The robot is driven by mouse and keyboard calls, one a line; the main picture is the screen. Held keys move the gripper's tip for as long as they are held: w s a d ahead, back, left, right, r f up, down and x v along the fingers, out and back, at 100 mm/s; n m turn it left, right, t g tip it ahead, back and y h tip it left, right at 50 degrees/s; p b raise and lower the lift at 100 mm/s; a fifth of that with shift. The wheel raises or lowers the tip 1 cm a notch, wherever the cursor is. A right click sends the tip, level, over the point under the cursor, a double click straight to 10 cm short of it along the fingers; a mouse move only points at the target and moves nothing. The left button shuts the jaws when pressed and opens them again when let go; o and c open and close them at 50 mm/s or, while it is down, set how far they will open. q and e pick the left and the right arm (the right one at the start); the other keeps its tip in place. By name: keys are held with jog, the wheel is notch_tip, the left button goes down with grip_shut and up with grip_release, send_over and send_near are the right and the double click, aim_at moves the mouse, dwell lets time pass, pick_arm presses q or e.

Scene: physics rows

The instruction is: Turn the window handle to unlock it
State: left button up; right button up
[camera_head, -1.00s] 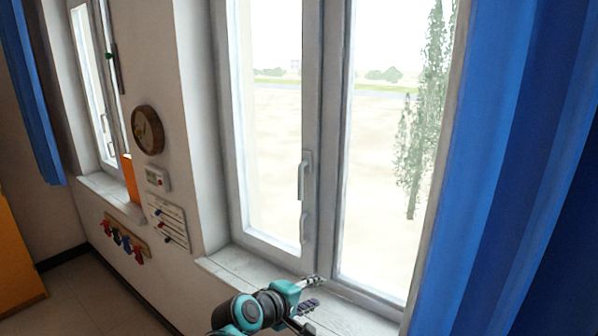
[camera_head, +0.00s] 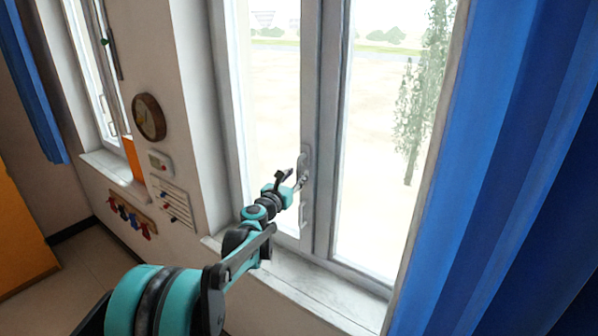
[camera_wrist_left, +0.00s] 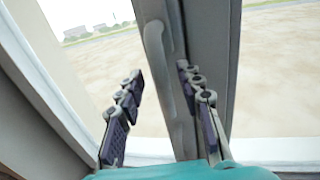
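The window handle (camera_head: 305,160) is a grey-white lever on the middle frame of the window, its lower part hidden by my left gripper. My left gripper (camera_head: 292,178) is at the handle in the head view. In the left wrist view its two dark fingers (camera_wrist_left: 161,75) are spread apart, with the long pale handle (camera_wrist_left: 168,65) showing between them. Nothing shows clamped, and I cannot tell whether a finger touches the handle. My right gripper is not in view.
The window sill (camera_head: 300,285) below is bare. A blue curtain (camera_head: 490,170) hangs at the right. A round clock (camera_head: 149,117), a small wall box (camera_head: 160,162) and a hook rack (camera_head: 131,214) are on the wall at the left.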

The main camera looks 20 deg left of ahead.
pick_arm(q)
jog(key=shift+w+d, duration=0.2)
jog(key=shift+w, duration=1)
grip_shut()
jog(key=shift+a, duration=0.1)
jog(key=a+r+m+h+b, duration=0.1)
jog(key=a+r+m+h, duration=0.1)
jog(key=m, duration=0.8)
jog(key=w+a+r+m+t+h+b, duration=0.1)
jog(key=a+r+m+h+b, duration=0.1)
jog(key=m, duration=0.8)
jog(key=shift+w+a+r, duration=0.15)
jog(key=shift+w+r, duration=0.15)
jog(key=shift+r, duration=0.1)
jog(key=shift+m, duration=0.3)
